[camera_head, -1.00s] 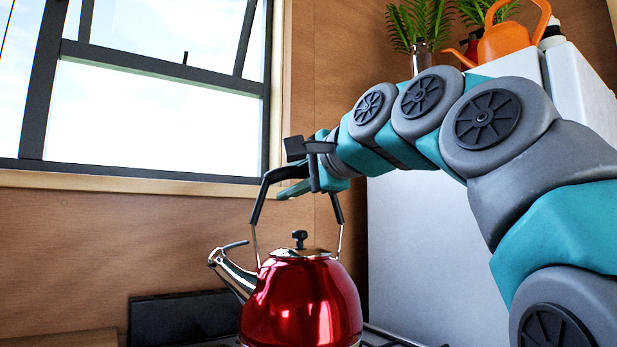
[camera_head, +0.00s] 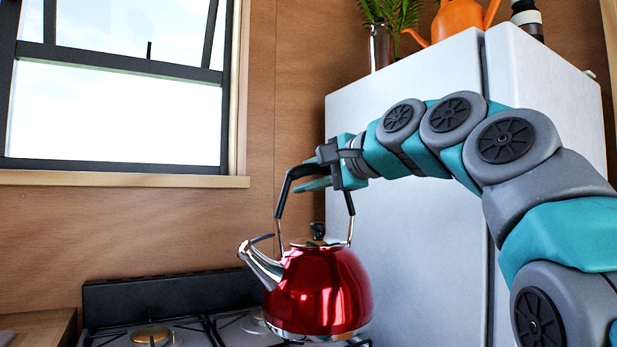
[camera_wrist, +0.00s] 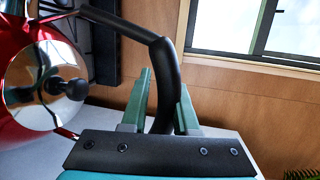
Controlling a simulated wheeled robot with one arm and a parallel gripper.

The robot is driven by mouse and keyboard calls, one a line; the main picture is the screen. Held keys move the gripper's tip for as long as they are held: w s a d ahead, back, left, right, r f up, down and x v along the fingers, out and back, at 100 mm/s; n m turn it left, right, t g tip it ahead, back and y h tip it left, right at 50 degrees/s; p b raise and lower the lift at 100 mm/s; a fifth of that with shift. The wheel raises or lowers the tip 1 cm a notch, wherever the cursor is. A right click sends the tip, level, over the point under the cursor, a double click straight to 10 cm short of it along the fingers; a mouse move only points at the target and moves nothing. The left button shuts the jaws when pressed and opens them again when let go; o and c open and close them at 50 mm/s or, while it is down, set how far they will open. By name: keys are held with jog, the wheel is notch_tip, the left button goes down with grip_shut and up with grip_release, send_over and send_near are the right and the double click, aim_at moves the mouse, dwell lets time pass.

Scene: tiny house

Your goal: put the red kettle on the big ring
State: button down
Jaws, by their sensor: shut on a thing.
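The red kettle (camera_head: 318,290) is shiny, with a chrome spout pointing left and a black-topped handle. It hangs roughly upright at the right part of the stove (camera_head: 215,332); whether its base touches the stove is unclear. My gripper (camera_head: 312,182) is shut on the kettle's handle. In the wrist view the fingers (camera_wrist: 165,100) stand on either side of the black handle (camera_wrist: 166,75), and part of the kettle (camera_wrist: 15,55) shows at left. A burner with a brass cap (camera_head: 151,334) shows at front left. Another ring (camera_head: 254,322) is partly hidden by the kettle. I cannot tell which is the big ring.
A white fridge (camera_head: 420,235) stands right of the kettle, behind my arm, with a plant and an orange watering can (camera_head: 462,18) on top. The stove's black back panel (camera_head: 165,293) runs along the wooden wall. A wooden counter (camera_head: 40,325) is at left.

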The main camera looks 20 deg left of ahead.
jog(key=shift+f+b, duration=2.9)
jog(key=shift+f, duration=0.1)
jog(key=c, duration=1)
grip_release()
jog(key=o, duration=0.4)
jog(key=shift+f, duration=0.2)
